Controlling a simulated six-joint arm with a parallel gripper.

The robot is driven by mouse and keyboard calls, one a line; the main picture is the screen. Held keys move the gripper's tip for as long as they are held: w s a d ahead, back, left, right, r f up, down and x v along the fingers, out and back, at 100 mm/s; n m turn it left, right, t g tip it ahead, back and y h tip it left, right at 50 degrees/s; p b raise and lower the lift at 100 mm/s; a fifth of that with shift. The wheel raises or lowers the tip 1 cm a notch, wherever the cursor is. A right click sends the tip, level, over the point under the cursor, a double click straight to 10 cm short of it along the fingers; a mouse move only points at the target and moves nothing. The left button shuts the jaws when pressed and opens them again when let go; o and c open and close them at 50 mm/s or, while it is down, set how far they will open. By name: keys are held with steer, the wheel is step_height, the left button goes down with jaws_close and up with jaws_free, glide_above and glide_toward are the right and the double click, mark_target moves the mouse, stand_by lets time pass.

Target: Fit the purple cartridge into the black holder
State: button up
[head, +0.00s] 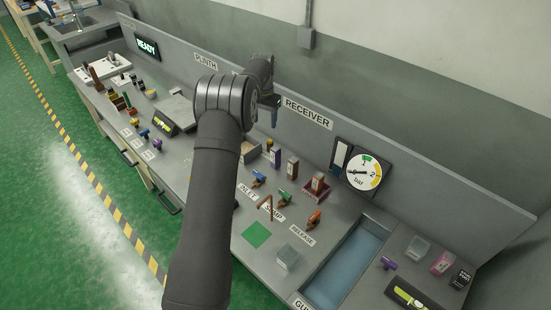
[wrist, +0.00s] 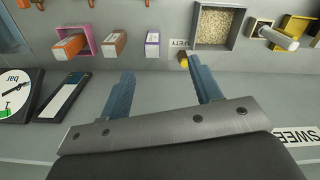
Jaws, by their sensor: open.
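The purple cartridge (head: 275,158) stands upright on the bench, below the RECEIVER sign. In the wrist view it is a pale block with purple edges (wrist: 152,44), beyond my open fingers and apart from them. My gripper (head: 272,112) is open and empty, raised above the bench near the back wall; its two blue fingers (wrist: 162,80) show in the wrist view. I cannot clearly make out a black holder. A pink holder (wrist: 86,32) has an orange-brown cartridge (wrist: 68,46) in it; the pair also shows in the head view.
A brown cartridge (wrist: 115,44) stands between the purple one and the pink holder. A tray of grains (wrist: 220,25) is on the other side. A pressure gauge (head: 359,173), coloured valves (head: 285,199) and a sunken basin (head: 345,268) are nearby. My arm hides part of the bench.

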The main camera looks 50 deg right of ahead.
steer(key=s+d+f+m, duration=0.1)
steer(key=d+f+m, duration=0.2)
steer(key=d, duration=0.1)
glide_toward(275, 155)
steer(key=f, duration=0.2)
steer(key=w+d+f, duration=0.1)
steer(key=f, duration=0.1)
steer(key=w+f, duration=0.1)
steer(key=f, duration=0.1)
steer(key=shift+d+f, duration=0.3)
steer(key=shift+d, duration=0.05)
steer(key=shift+s+f, duration=0.15)
steer(key=shift+f, duration=1.2)
steer(key=shift+s+f, duration=0.15)
steer(key=shift+f, duration=1.15)
steer(key=c, duration=1.1)
